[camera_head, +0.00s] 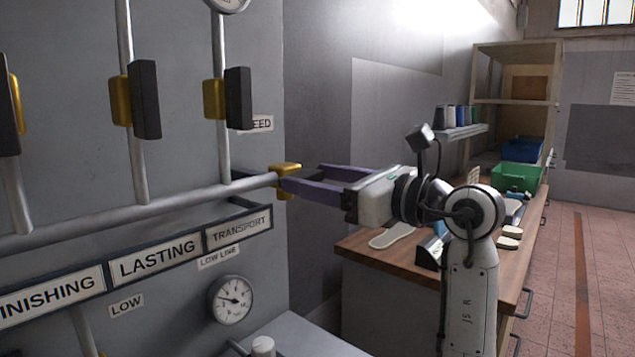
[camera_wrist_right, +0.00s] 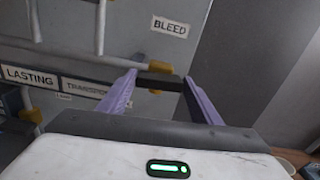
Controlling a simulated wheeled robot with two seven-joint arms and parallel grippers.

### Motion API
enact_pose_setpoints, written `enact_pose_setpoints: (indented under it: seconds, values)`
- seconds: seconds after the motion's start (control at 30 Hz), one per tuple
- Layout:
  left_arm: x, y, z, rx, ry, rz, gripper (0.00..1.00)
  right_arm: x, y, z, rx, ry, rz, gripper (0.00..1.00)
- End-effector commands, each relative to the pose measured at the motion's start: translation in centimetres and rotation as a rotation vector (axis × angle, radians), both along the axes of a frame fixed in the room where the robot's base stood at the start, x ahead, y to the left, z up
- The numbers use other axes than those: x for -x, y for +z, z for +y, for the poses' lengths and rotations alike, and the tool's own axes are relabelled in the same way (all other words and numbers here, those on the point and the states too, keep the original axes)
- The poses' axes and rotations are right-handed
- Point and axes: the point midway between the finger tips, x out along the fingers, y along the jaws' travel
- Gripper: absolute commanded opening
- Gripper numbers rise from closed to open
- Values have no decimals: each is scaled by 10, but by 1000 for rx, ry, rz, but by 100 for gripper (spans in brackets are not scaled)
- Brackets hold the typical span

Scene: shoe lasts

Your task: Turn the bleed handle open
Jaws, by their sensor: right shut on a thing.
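The bleed valve's yellow body (camera_head: 286,168) sits at the right end of the horizontal grey pipe, at the panel's edge. My right gripper (camera_head: 300,177) reaches it from the right with its purple fingers. In the right wrist view the dark bleed handle (camera_wrist_right: 160,81) lies crosswise between the fingertips, and my right gripper (camera_wrist_right: 159,83) is shut on its two ends. The yellow body shows just behind the handle. In the head view the handle is mostly hidden by the fingers. The BLEED label (camera_wrist_right: 170,26) is on the panel above. My left gripper is out of view.
Other yellow valves with dark upright handles (camera_head: 145,100) (camera_head: 238,98) stand on the vertical pipes to the left. A gauge (camera_head: 231,300) and the label rail (camera_head: 156,258) are below. A wooden bench (camera_head: 365,245) stands behind my right arm.

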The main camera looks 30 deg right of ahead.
Motion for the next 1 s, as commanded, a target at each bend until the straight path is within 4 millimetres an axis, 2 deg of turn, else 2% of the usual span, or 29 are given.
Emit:
enact_pose_setpoints:
  seconds: [0.33, 1.0]
  values:
    - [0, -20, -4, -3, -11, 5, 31, 1, -5, 0, 272, -1, -91, 36]
    - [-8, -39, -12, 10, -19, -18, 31, 1, -6, 3, 872, 0, -299, 36]
